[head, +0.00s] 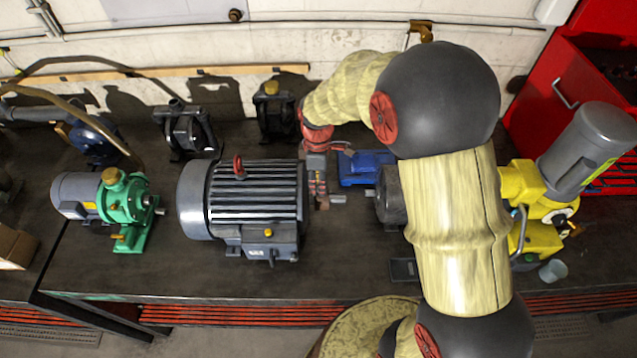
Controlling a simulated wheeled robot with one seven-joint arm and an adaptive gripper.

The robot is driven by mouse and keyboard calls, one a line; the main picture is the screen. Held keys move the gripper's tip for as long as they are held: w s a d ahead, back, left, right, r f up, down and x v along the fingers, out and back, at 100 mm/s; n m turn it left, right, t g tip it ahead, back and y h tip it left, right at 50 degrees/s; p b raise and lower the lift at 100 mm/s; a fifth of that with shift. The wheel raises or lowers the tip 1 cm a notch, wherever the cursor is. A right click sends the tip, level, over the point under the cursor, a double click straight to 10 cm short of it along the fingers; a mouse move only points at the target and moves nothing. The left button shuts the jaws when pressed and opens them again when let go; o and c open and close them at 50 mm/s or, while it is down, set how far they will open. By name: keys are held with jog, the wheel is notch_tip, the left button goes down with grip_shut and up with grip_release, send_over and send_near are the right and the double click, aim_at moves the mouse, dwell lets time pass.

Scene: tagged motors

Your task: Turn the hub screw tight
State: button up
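My arm reaches across the bench, and my gripper (320,203) points down at the right end of the large grey finned motor (255,195). The gripper's fingertips are at or right beside the motor's short metal shaft (338,199), which sticks out to the right. I cannot tell whether they touch it. The hub screw cannot be made out; it is too small or hidden by the gripper. The fingers are small and seen from above, so whether they are open or shut does not show.
A green pump with a grey motor (75,195) stands at left. A blue block (367,165) lies behind the shaft. A dark cylinder (390,195) and a yellow machine (540,238) stand at right, partly behind my arm. A small cup (553,270) is near the front edge.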

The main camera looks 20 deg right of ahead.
aim_at(318, 188)
notch_tip(318, 188, up, 12)
jog(key=shift+w, duration=0.2)
jog(key=shift+f, duration=0.1)
dwell(0.6)
jog(key=s+f+m+t+b, duration=0.2)
jog(key=s+m+t+b, duration=0.3)
jog(key=s+m+b, duration=0.8)
jog(key=s+b, duration=0.1)
jog(key=s, duration=0.8)
jog(key=shift+s+d+t+b, duration=0.3)
jog(key=shift+d+t, duration=0.05)
jog(key=shift+t, duration=0.05)
